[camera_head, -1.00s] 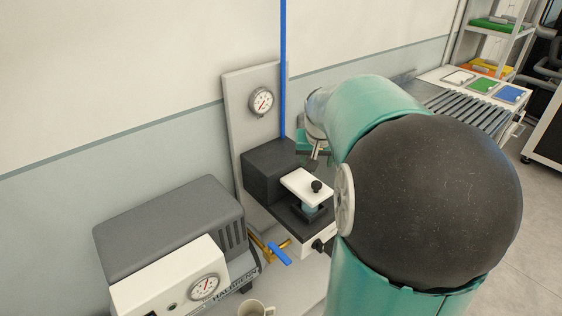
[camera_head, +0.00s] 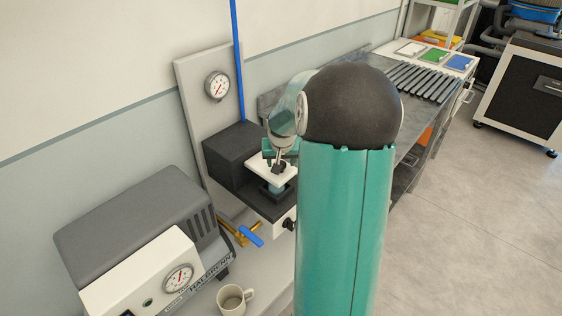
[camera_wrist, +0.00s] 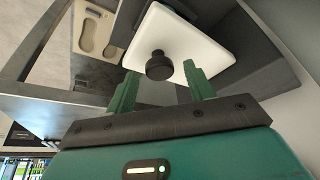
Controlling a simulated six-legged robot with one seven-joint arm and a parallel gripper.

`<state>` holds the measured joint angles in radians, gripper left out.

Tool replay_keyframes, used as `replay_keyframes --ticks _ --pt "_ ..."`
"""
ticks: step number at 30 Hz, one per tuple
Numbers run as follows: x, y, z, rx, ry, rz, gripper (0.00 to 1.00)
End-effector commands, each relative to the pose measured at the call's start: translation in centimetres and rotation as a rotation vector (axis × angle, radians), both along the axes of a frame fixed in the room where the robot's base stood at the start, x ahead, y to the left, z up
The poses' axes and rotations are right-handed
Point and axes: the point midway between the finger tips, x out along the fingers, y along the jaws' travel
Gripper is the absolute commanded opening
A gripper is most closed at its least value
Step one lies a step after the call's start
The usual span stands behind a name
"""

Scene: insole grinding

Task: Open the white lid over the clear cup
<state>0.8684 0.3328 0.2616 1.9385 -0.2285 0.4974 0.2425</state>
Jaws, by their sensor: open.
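The white lid (camera_head: 270,171) lies flat over the clear cup (camera_head: 277,187) on the dark machine by the wall. Only a bluish bit of the cup shows under the lid. In the wrist view the white lid (camera_wrist: 185,40) is close ahead, with its black round knob (camera_wrist: 159,65) standing out from it. My gripper (camera_wrist: 160,80) is open, with one green finger on each side of the knob's near side. The knob is at or just beyond the fingertips; I cannot tell whether they touch it. In the head view my gripper (camera_head: 278,160) is over the lid and hides its knob.
A dark block (camera_head: 232,154) stands behind the lid, beside a panel with a gauge (camera_head: 217,86). A blue-handled valve (camera_head: 250,236) is below. A compressor (camera_head: 135,240) and a mug (camera_head: 234,298) are at the lower left. A roller table (camera_head: 420,82) runs off right.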

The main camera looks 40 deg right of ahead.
Motion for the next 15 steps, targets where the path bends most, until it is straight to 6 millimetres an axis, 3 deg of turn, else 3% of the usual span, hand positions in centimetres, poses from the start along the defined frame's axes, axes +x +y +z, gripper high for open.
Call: replay_keyframes --ticks 10,15 --pt "0.17 -0.13 -0.49 0.000 0.000 -0.001 0.53" --pt "0.16 -0.12 -0.47 0.000 0.000 -0.001 0.20"
